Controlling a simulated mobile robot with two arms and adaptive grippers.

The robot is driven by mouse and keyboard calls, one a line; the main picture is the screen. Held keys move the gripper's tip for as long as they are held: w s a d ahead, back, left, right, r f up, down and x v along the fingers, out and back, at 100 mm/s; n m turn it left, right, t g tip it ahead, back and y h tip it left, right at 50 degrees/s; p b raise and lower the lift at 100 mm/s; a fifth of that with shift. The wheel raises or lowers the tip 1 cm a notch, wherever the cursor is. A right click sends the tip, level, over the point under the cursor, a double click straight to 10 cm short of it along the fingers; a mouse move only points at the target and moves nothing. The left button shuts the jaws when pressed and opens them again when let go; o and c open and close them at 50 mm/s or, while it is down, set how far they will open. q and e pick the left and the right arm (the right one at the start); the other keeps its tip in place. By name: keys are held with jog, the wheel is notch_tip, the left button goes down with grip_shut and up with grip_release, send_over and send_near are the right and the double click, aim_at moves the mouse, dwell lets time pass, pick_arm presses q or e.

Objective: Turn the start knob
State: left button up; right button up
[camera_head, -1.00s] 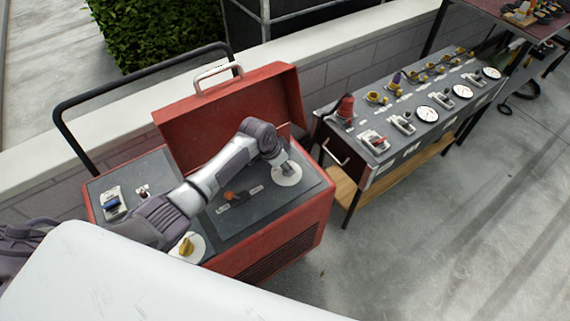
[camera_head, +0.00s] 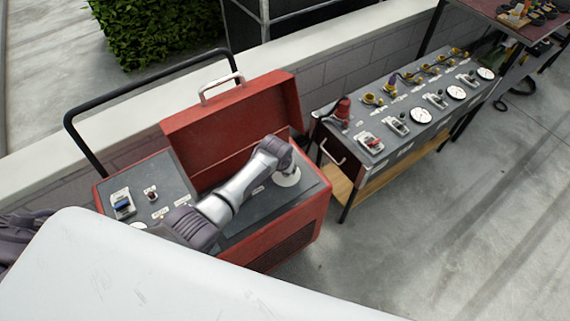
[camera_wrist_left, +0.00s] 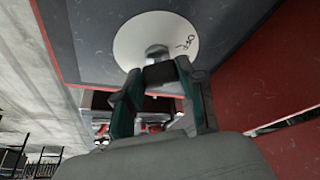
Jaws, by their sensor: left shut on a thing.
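The red machine (camera_head: 285,232) has a dark control panel (camera_head: 312,182) with a round white dial plate (camera_head: 290,180) near its right end. My left arm reaches across the panel and my left gripper (camera_head: 285,170) is down at that plate. In the left wrist view the white plate (camera_wrist_left: 127,47) bears a small dark mark that looks like "OFF". My left gripper (camera_wrist_left: 158,75) is shut on the grey knob (camera_wrist_left: 157,50) at the plate's middle. The fingers and wrist hide most of the knob. My right gripper is not in view.
A blue switch (camera_head: 122,204) and a small red button (camera_head: 151,194) sit on the machine's left panel. Its red lid (camera_head: 230,125) stands open behind my arm. A bench with gauges and valves (camera_head: 410,110) stands to the right. The concrete floor (camera_head: 440,230) is clear.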

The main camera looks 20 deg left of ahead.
pick_arm(q)
jog(key=shift+d+n+y, duration=0.1)
jog(key=shift+n+y, duration=0.2)
jog(key=shift+n, duration=0.3)
jog(key=o, duration=1)
jog(key=shift+o, duration=0.7)
jog(key=shift+r, duration=0.1)
jog(key=v, duration=1.1)
jog(key=shift+s+r, duration=0.15)
jog(key=shift+r, duration=0.2)
